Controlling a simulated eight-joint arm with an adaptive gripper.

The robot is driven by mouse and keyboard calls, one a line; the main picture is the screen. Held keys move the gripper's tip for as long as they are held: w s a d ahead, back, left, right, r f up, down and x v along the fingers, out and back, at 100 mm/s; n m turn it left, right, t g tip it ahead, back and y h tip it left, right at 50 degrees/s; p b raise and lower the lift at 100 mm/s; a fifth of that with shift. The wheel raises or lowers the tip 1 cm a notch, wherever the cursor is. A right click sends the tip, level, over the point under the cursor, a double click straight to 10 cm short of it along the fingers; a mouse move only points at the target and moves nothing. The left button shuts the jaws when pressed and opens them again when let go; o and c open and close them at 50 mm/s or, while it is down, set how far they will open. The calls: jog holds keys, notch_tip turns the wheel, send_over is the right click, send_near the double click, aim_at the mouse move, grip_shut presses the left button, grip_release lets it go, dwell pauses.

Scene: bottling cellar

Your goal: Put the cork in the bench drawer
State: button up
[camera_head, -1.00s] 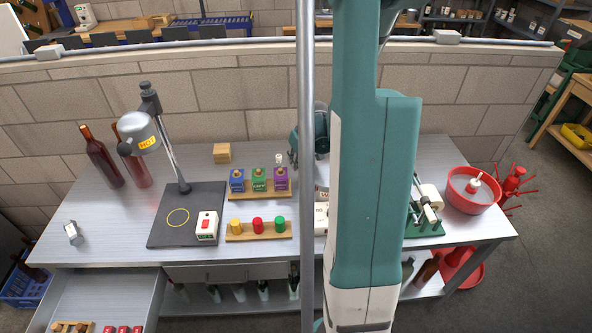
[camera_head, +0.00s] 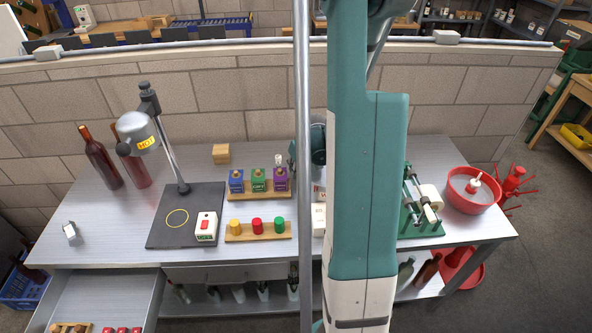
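The bench drawer (camera_head: 142,296) is pulled open at the lower left. Inside it are a wooden rack with small brown pieces (camera_head: 68,328) and several red caps (camera_head: 122,330), cut off by the picture's lower edge. My arm and a vertical pole hide part of the bench. A teal and dark part near my arm's end shows just left of the upper arm, over the back of the bench. My gripper's fingers are hidden, so their opening and contents cannot be told.
A hot-air lamp (camera_head: 137,128) stands on a dark mat (camera_head: 160,231) beside two bottles (camera_head: 103,160). Racks with coloured blocks (camera_head: 258,182) and caps (camera_head: 257,225) stand mid-bench.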

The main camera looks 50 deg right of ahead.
jog(key=shift+f, duration=0.3)
jog(key=o, duration=0.3)
jog(key=shift+o, duration=0.2)
jog(key=shift+r, duration=0.3)
jog(key=p+v, duration=0.1)
jog(key=v, duration=1)
jog(key=shift+r, duration=0.4)
jog(key=shift+s, duration=0.15)
jog(key=shift+a, duration=0.1)
dwell(0.6)
